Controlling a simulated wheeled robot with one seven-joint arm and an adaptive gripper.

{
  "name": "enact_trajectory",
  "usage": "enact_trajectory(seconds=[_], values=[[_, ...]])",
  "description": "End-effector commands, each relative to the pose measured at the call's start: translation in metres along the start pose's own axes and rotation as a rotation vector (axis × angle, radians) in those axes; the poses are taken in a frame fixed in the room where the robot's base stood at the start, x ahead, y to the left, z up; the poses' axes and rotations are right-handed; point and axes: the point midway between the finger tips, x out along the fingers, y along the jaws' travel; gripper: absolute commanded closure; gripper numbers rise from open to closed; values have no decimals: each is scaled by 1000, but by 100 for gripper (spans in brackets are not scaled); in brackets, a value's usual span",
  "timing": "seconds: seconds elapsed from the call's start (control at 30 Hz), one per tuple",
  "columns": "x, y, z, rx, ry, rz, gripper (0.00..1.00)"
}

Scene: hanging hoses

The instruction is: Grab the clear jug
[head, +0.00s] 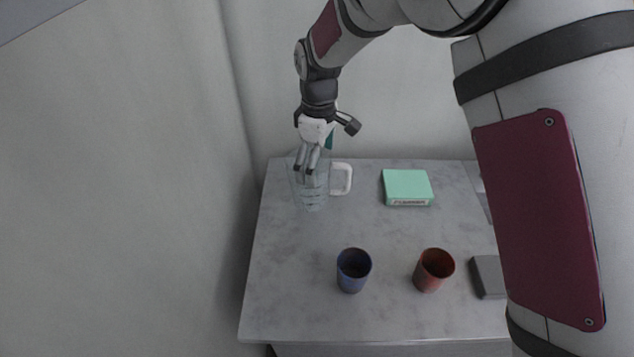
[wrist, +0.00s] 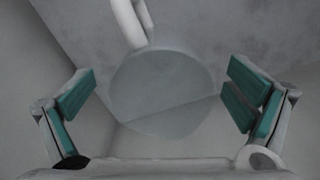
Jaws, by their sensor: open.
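The clear jug (head: 312,193) stands upright at the back left of the grey table, with its white handle (head: 342,179) pointing right. It also shows in the wrist view as a pale round shape (wrist: 160,92), with the handle (wrist: 131,20) above it. My gripper (head: 305,172) points down at the jug in the head view and overlaps its upper part. In the wrist view my gripper (wrist: 160,95) is open, with one green-padded finger on each side of the jug and visible gaps between. I cannot tell how far the fingertips are from the rim in height.
A green box (head: 407,187) lies right of the jug. A blue cup (head: 353,270), a red cup (head: 433,269) and a dark grey block (head: 488,276) stand nearer the front. Walls rise close on the left and behind. The table (head: 290,300) is bare at front left.

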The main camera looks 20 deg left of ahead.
Motion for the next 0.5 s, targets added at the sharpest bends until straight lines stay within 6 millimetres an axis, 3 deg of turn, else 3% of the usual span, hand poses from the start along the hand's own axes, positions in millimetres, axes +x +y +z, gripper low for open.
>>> enact_trajectory(seconds=[0.5], values=[[52,-2,-4,2,0,0,2]])
